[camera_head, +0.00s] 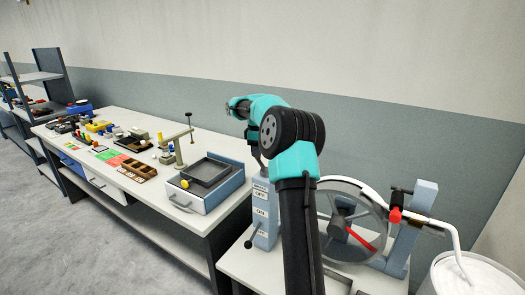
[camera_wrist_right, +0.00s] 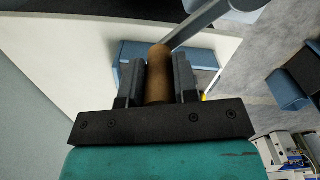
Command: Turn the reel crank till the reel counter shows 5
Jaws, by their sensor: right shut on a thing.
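In the right wrist view my right gripper (camera_wrist_right: 157,82) is shut on a brown cylindrical handle (camera_wrist_right: 160,58), with one dark finger on each side. A grey bar (camera_wrist_right: 196,24) runs up and right from the handle's far end. This looks like the reel crank. In the head view my right arm stands mid-picture, and I cannot make out its jaws or the handle there. Behind it is a spoked wheel (camera_head: 340,228) with a red bar, perhaps the reel. I see no readable counter. My left gripper is not in view.
A grey-blue post (camera_head: 262,215) marked ON and OFF has a black-knobbed lever (camera_head: 249,243). A red knob (camera_head: 395,215) is at the right post (camera_head: 420,215). A white bin (camera_head: 470,280) stands at far right. The long bench (camera_head: 215,220) carries a tray box (camera_head: 207,190) and small parts.

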